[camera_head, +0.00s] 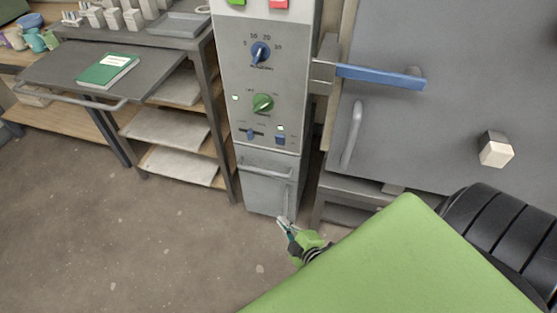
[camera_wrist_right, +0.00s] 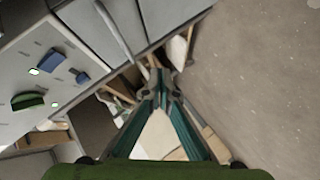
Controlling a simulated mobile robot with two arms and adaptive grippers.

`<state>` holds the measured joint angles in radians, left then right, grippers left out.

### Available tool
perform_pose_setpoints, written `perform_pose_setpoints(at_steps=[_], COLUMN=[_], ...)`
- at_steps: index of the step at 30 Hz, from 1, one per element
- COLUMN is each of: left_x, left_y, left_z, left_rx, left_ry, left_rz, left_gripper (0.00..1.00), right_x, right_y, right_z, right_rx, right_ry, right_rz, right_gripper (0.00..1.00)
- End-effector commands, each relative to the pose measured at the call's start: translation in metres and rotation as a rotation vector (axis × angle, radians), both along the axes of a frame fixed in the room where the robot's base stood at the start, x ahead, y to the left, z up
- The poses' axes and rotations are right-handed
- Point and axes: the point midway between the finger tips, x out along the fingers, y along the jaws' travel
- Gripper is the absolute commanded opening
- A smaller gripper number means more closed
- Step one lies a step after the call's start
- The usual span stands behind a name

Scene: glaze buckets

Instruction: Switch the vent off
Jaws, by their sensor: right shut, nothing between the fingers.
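A grey control panel (camera_head: 240,75) stands upright in the middle of the head view. It carries a blue dial (camera_head: 260,52), a green knob (camera_head: 263,103), a blue slider (camera_head: 251,134) and a blue switch (camera_head: 280,140) with a lit lamp above it. The labels are too small to read, so I cannot tell which control is the vent's. In the right wrist view, the green knob (camera_wrist_right: 27,101), blue switch (camera_wrist_right: 52,60) and blue slider (camera_wrist_right: 81,77) show at the left. My right gripper (camera_head: 284,223) is shut and empty, below and apart from the controls. My left gripper is out of view.
A large grey door (camera_head: 430,130) with a blue lever (camera_head: 380,76) and a grey handle (camera_head: 352,135) stands right of the panel. A shelf cart (camera_head: 50,68) with a green book (camera_head: 108,70) stands at the left. The floor (camera_head: 150,240) in front is clear.

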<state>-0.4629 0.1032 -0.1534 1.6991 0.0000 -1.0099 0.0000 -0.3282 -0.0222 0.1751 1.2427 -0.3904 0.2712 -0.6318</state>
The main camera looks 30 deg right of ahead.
Motion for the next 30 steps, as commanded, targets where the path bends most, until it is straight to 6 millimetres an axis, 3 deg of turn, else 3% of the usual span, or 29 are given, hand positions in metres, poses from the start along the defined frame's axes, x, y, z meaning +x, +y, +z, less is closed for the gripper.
perform_pose_setpoints(at_steps=[1,6,16,22,30], left_x=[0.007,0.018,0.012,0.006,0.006], left_y=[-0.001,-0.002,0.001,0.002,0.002], left_z=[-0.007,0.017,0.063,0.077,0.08], left_rx=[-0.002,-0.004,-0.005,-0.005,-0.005], left_ry=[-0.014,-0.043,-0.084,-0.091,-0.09], left_rz=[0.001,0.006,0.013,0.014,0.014], left_gripper=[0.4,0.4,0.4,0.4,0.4], right_x=[0.011,0.038,0.046,0.043,0.043], right_y=[-0.008,-0.032,-0.058,-0.062,-0.062], right_z=[-0.002,0.039,0.106,0.124,0.127], right_rx=[-0.059,-0.299,-0.727,-0.828,-0.837], right_ry=[-0.06,-0.248,-0.488,-0.532,-0.535], right_rz=[0.012,0.057,0.091,0.095,0.097], right_gripper=[0.0,0.0,0.0,0.0,0.0])
